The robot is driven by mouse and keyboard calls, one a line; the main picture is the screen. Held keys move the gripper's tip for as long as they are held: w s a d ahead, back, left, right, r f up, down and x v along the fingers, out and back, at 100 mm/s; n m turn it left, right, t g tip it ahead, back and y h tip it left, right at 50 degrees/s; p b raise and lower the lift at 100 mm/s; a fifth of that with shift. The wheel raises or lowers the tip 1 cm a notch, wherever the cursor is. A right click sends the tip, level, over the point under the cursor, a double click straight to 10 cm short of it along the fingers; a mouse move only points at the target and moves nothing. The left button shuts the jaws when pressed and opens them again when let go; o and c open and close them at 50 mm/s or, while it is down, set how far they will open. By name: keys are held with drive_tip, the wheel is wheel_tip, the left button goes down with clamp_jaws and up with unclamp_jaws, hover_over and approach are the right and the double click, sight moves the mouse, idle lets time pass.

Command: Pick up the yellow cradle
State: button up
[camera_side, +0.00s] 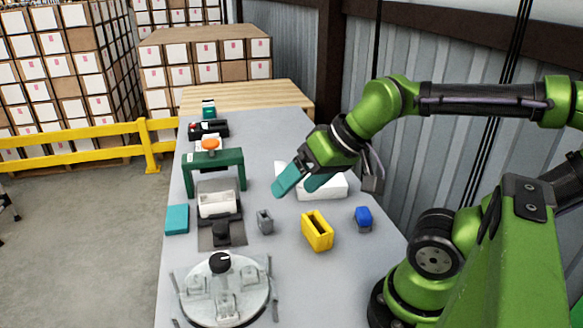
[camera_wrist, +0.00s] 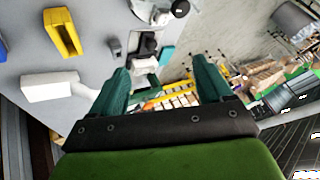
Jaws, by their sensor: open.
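The yellow cradle (camera_side: 317,231) is a small open-topped block standing on the grey table, right of a small grey block. It also shows in the wrist view (camera_wrist: 63,33) at the upper left, outside the space between the fingers. My gripper (camera_side: 297,184) is in the air above the table, behind the cradle and a little to its left in the side view. Its two teal fingers are spread, with nothing between them; they also show in the wrist view (camera_wrist: 162,82). My gripper is apart from the cradle.
A small grey block (camera_side: 265,221) and a blue block (camera_side: 363,218) flank the cradle. A white box (camera_side: 322,187) lies behind it. A green arch (camera_side: 241,170), a teal block (camera_side: 177,219) and a round clear fixture (camera_side: 199,308) stand at the left. Bare table (camera_side: 340,275) lies in front.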

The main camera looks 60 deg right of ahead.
drive_tip(key=m+g+h, duration=0.2)
drive_tip(key=m+g, duration=0.1)
drive_tip(key=g, duration=0.4)
hover_over(317, 227)
wheel_tip(317, 227, down, 8)
drive_tip(key=f, duration=0.7)
drive_tip(key=a+f, duration=0.1)
drive_tip(key=f, duration=0.3)
drive_tip(key=shift+s, duration=0.2)
drive_tip(key=f, duration=0.4)
drive_tip(key=shift+s+a, duration=0.15)
drive_tip(key=shift+a, duration=0.2)
drive_tip(key=shift+f, duration=0.65)
drive_tip(key=c, duration=1.1)
drive_tip(key=shift+r, duration=0.1)
